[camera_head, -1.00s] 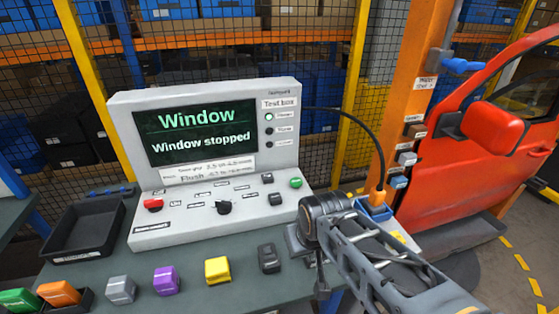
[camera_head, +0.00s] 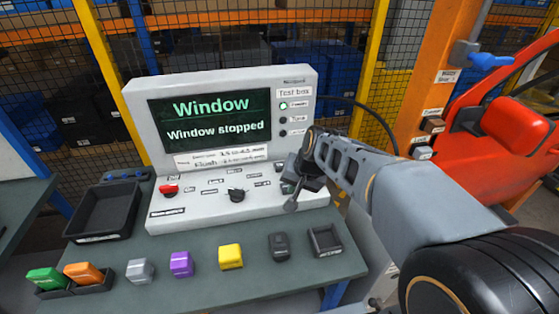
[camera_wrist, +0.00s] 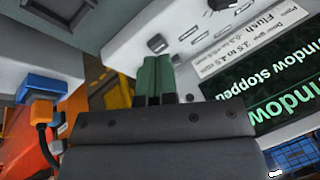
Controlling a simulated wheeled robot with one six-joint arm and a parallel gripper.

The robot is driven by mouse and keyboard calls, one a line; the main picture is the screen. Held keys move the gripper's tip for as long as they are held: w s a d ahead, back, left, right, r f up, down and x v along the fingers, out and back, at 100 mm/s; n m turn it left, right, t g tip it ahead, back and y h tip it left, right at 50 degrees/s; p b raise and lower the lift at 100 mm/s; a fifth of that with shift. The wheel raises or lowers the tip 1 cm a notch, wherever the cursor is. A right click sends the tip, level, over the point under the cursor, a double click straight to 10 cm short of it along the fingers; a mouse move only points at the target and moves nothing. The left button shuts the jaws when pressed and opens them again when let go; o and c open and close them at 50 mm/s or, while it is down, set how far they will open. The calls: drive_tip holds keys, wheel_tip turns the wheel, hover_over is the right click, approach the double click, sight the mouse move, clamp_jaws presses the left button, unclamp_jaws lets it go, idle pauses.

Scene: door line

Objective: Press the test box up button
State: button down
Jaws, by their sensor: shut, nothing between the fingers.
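The test box (camera_head: 185,215) stands on the bench, its screen (camera_head: 210,122) reading "Window stopped". In the wrist view, two dark buttons (camera_wrist: 157,43) (camera_wrist: 176,60) lie on its panel close to my fingertips; their labels are too small to tell which is up. My gripper (camera_head: 288,188) is over the right end of the panel in the head view and hides buttons there. In the wrist view my gripper (camera_wrist: 157,60) has its fingers shut together and empty. Whether the tips touch a button I cannot tell.
A red button (camera_head: 169,189) and a black knob (camera_head: 236,195) are left of my gripper. A black tray (camera_head: 88,237) is left of the box. Coloured blocks, including a yellow one (camera_head: 230,257), line the bench front. A red car door (camera_head: 470,165) stands at right.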

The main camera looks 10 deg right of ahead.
drive_tip(key=w+r+m+t+y+p, duration=0.1)
drive_tip(key=w+m+y+p, duration=0.35)
drive_tip(key=w, duration=1.15)
drive_tip(key=m+t+p, duration=0.2)
drive_tip(key=m+p, duration=0.2)
drive_tip(key=m, duration=0.6)
hover_over(280, 166)
wheel_tip(280, 166, down, 6)
drive_tip(key=shift+w+a+r+h, duration=0.1)
drive_tip(key=shift+r+h, duration=0.05)
drive_tip(key=shift+h, duration=0.3)
drive_tip(key=shift+n, duration=0.25)
wheel_tip(280, 166, down, 8)
drive_tip(key=b, duration=0.6)
drive_tip(key=shift+f+b, duration=0.35)
drive_tip(key=shift+f, duration=0.05)
drive_tip(key=shift+f+b, duration=0.25)
drive_tip(key=shift+b, duration=0.05)
drive_tip(key=shift+f, duration=0.15)
